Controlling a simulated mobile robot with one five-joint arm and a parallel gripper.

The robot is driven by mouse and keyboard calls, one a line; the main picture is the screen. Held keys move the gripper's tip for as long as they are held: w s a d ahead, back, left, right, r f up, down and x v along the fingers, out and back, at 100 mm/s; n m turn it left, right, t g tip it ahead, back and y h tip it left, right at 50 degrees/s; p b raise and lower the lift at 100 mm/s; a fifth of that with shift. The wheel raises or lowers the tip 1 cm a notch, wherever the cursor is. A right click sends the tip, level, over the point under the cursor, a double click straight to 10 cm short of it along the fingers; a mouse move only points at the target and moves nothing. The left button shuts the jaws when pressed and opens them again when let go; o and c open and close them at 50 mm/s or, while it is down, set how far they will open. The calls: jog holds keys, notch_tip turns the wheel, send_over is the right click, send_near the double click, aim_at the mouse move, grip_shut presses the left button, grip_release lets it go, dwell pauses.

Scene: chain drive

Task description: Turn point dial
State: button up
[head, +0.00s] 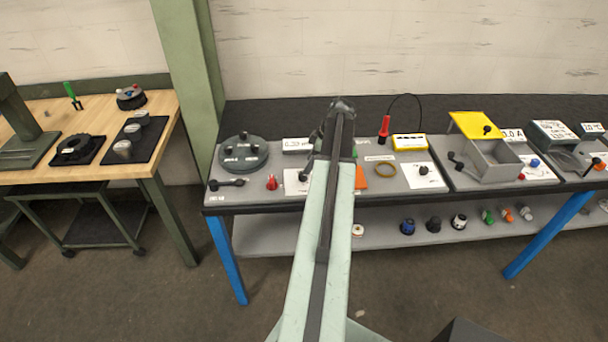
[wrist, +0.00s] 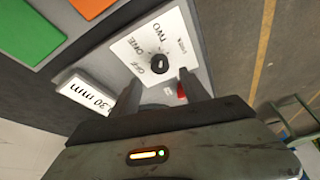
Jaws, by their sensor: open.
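In the wrist view, a round black dial knob (wrist: 158,62) sits on a white card marked OFF, ONE and TWO, with a smaller word along one edge that I cannot read surely. My gripper (wrist: 160,88) is open and empty. Its two dark fingers point toward the card, one on each side of the knob's near side, apart from the knob. In the head view, the white card (head: 291,178) shows only in part beside my arm, which hides the rest. My gripper is mostly hidden there.
A red part (wrist: 181,91) stands close by the right finger. A display reading about 0.30 mm (wrist: 86,92) is at the left, with orange (wrist: 92,6) and green (wrist: 28,32) panels beyond. In the head view, a round grey disc (head: 240,153) is left of my arm.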

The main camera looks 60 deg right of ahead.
aim_at(303, 177)
jog(key=b+x, duration=0.5)
jog(key=x, duration=0.2)
jog(key=shift+s+d+b, duration=0.1)
jog(key=shift+s+b, duration=0.05)
jog(key=shift+b, duration=0.15)
jog(key=shift+r, duration=0.1)
